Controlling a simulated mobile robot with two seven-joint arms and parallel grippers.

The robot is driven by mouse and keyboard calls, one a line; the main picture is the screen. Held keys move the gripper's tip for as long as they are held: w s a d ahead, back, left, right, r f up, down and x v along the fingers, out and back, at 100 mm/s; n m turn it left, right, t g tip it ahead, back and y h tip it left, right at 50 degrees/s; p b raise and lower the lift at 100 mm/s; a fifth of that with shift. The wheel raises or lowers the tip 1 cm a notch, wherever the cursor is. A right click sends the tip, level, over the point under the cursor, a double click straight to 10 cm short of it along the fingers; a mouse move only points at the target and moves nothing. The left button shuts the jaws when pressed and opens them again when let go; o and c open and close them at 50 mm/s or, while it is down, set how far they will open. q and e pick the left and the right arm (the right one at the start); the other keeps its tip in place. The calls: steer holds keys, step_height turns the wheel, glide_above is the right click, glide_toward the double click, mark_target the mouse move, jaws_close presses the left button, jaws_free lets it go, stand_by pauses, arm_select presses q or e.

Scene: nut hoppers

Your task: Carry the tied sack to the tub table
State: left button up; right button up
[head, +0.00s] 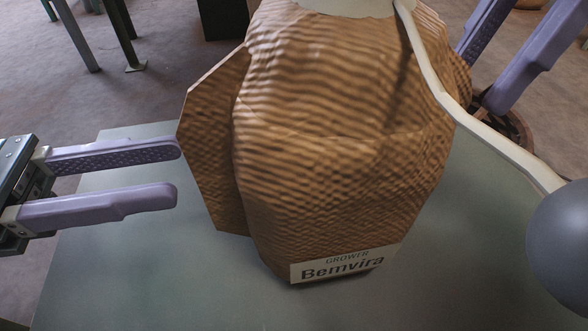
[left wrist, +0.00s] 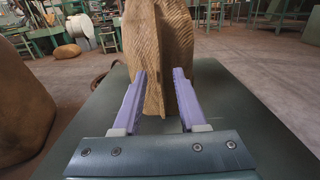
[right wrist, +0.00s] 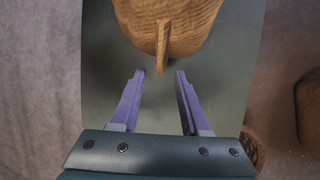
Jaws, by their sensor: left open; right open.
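The tied sack (head: 340,150) is brown and ribbed, with a "GROWER Bemvira" label (head: 343,264). It stands upright on a grey-green table (head: 120,260). A flat ear (head: 212,150) sticks out of its left side. My left gripper (head: 176,171) is open at this ear. In the left wrist view the ear (left wrist: 159,95) lies between the fingers, with gaps on both sides. My right gripper (head: 482,85) is open on the sack's far right side, partly hidden behind it. In the right wrist view another ear (right wrist: 162,45) is just ahead of the open fingertips.
A pale curved strip (head: 450,105) runs from the sack's top toward a grey rounded thing (head: 565,240). A large brown bulky thing (left wrist: 20,105) stands left of the table. Green table legs (head: 75,35) stand behind. The tabletop around the sack is clear.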

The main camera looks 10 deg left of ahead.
mark_target(189, 162)
arm_select(q)
steer(key=x, duration=0.3)
steer(key=shift+w+d, duration=0.1)
steer(key=shift+w, duration=0.1)
arm_select(e)
steer(key=x, duration=0.3)
steer(key=shift+w+f, duration=0.1)
steer(key=shift+f, duration=0.05)
arm_select(q)
steer(key=shift+d, duration=0.3)
arm_select(e)
steer(key=shift+a+f, duration=0.15)
steer(key=shift+f, duration=0.1)
arm_select(q)
steer(key=shift+c, duration=0.2)
arm_select(e)
steer(key=shift+c, duration=0.3)
arm_select(q)
steer(key=c, duration=0.6)
arm_select(e)
steer(key=c, duration=0.6)
arm_select(q)
jaws_close()
arm_select(e)
jaws_close()
arm_select(q)
steer(key=shift+w+r, duration=0.1)
